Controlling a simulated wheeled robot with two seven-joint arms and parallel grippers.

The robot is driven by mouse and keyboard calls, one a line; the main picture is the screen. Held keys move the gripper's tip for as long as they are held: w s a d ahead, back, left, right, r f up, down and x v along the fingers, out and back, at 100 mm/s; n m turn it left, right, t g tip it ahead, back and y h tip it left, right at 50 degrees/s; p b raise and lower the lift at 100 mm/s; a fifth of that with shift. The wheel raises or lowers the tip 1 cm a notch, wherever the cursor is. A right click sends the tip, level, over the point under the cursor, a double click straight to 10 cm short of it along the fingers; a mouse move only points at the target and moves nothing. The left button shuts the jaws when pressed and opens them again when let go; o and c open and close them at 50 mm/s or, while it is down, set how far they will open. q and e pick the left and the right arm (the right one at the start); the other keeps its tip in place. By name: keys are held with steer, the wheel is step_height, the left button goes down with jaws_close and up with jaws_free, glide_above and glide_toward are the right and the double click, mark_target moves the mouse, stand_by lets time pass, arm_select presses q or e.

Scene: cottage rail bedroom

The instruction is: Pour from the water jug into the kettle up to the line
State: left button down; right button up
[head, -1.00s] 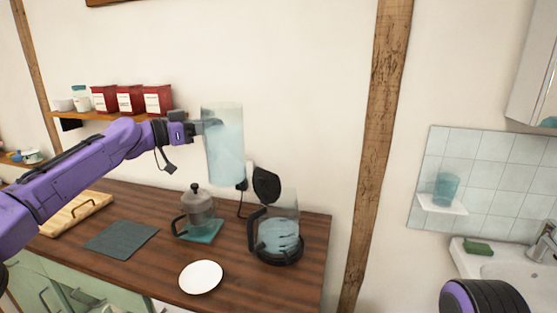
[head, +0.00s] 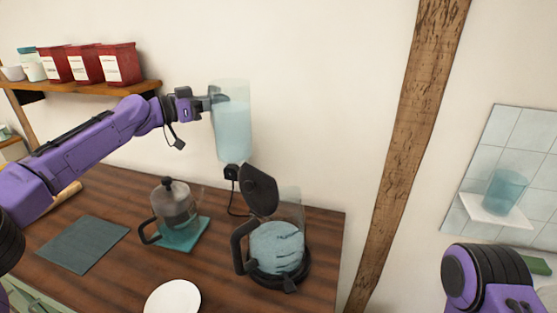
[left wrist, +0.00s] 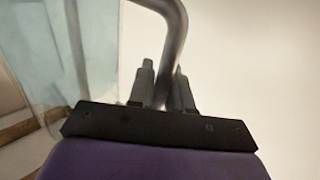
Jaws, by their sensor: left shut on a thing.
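The water jug (head: 232,125) is a tall clear cylinder with pale blue water in it. My left gripper (head: 205,101) is shut on its handle and holds it nearly upright above the counter, up and left of the kettle. In the left wrist view the fingers (left wrist: 165,88) close around the grey curved handle (left wrist: 176,35), with the clear jug wall at left. The glass kettle (head: 276,247) stands on a dark base with its black lid (head: 258,188) raised and water inside. I cannot make out the fill line. Part of my right arm shows at lower right; its gripper is out of view.
A French press (head: 175,208) stands on a teal mat left of the kettle. A white plate (head: 172,299) and a dark cloth (head: 82,245) lie on the wooden counter (head: 215,270). Red tins (head: 120,64) sit on the wall shelf. A glass (head: 507,190) stands on a small shelf at right.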

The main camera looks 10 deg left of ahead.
arm_select(q)
step_height(320, 180, down, 7)
steer(key=b, duration=0.2)
steer(key=shift+b, duration=0.35)
